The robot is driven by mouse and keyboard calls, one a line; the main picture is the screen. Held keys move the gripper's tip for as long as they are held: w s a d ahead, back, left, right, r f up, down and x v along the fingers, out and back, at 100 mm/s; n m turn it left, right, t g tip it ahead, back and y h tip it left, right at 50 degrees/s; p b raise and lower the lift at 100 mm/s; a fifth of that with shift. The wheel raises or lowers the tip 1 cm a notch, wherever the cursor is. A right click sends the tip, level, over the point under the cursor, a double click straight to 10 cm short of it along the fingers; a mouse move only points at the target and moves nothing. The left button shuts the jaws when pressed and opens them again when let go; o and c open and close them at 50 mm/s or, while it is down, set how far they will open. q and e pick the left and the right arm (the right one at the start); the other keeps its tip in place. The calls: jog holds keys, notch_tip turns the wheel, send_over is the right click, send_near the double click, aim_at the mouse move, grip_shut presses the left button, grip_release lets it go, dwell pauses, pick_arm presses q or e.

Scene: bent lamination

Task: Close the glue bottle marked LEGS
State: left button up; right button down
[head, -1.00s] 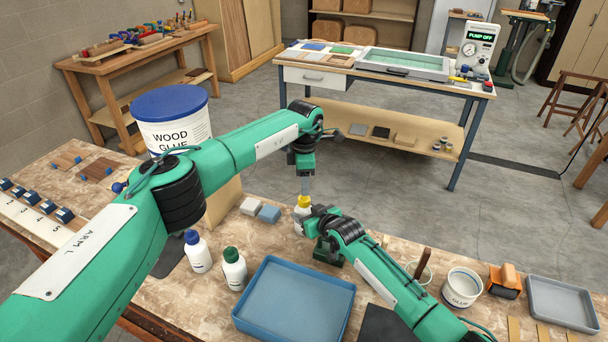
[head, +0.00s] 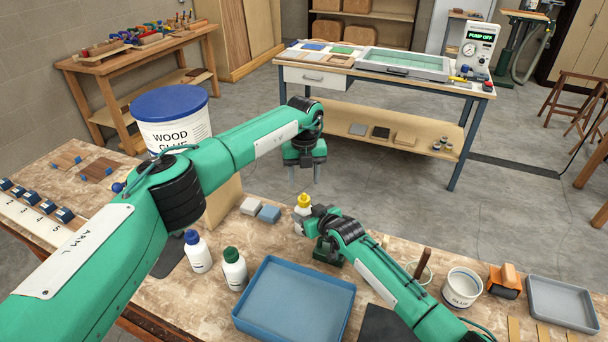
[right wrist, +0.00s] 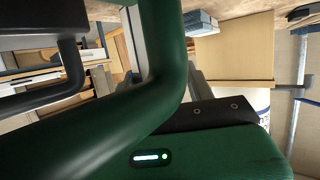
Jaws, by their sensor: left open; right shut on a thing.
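A white glue bottle with a yellow cap (head: 303,201) stands at the far edge of the bench. My right gripper (head: 306,222) is shut on this bottle, which is partly hidden behind it; any label is too small to read. My left gripper (head: 304,178) is open and empty above the yellow cap, apart from it. Two more white bottles stand to the left, one with a blue cap (head: 192,238) and one with a green cap (head: 231,254); their labels cannot be read. The right wrist view is mostly filled by dark green parts and does not show the bottle clearly.
A blue tray (head: 243,318) lies at the front of the bench. A white block (head: 250,206) and a blue block (head: 269,214) lie left of the held bottle. A wood glue tub (head: 171,108) stands behind my left arm. A glue pot (head: 462,286) stands to the right.

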aim_at(304, 194)
pick_arm(q)
jog(key=n, duration=0.7)
jog(key=shift+r, duration=0.2)
jog(key=shift+f, duration=4)
jog(key=c, duration=1)
